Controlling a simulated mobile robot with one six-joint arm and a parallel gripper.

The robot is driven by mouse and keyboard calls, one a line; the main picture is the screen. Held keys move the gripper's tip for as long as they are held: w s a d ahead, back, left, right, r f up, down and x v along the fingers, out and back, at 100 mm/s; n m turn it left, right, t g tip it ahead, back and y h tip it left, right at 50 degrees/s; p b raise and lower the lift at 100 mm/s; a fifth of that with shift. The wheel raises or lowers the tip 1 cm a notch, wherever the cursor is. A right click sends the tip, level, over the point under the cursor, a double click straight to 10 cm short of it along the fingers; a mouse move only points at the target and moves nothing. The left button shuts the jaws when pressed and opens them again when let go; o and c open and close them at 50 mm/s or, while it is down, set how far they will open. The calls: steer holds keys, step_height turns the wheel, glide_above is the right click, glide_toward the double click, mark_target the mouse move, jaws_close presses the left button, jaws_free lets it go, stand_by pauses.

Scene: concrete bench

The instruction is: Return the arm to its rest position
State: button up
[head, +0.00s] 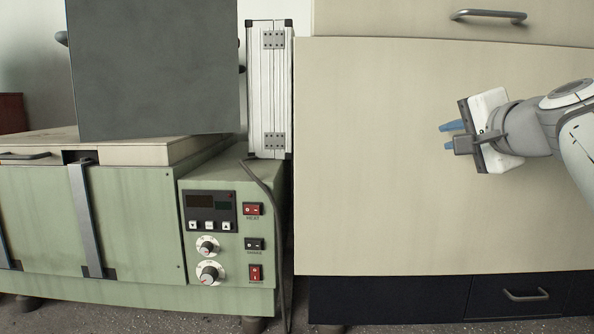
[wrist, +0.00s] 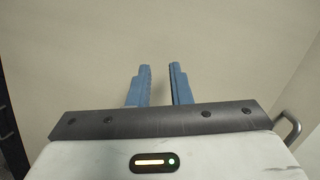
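My gripper (head: 446,133) is at the right in the head view, in front of a large cream panel (head: 385,200). Its blue fingers point left. In the wrist view my gripper (wrist: 159,80) shows its two blue fingers apart with a gap between them. Nothing is between the fingers. The cream surface (wrist: 80,50) fills the background beyond the fingertips. My arm comes in from the right edge of the head view.
A green machine (head: 120,230) with dials and red switches stands at the left. A dark grey panel (head: 155,70) and a silver case (head: 268,90) stand upright on it. Handles show on the drawer above (head: 488,14) and the dark drawer below (head: 525,295).

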steer(key=s+a+f+n+g+p, duration=0.9)
steer(key=s+a+f+g+p, duration=0.15)
steer(key=f+p, duration=0.45)
steer(key=s+f+n+g+h+p, duration=0.2)
steer(key=s+f+n+p, duration=0.2)
steer(key=s, duration=0.3)
steer(key=shift+s+a+p, duration=0.15)
steer(key=shift+a+p, duration=0.15)
steer(key=shift+p, duration=0.1)
steer(key=shift+g, duration=0.25)
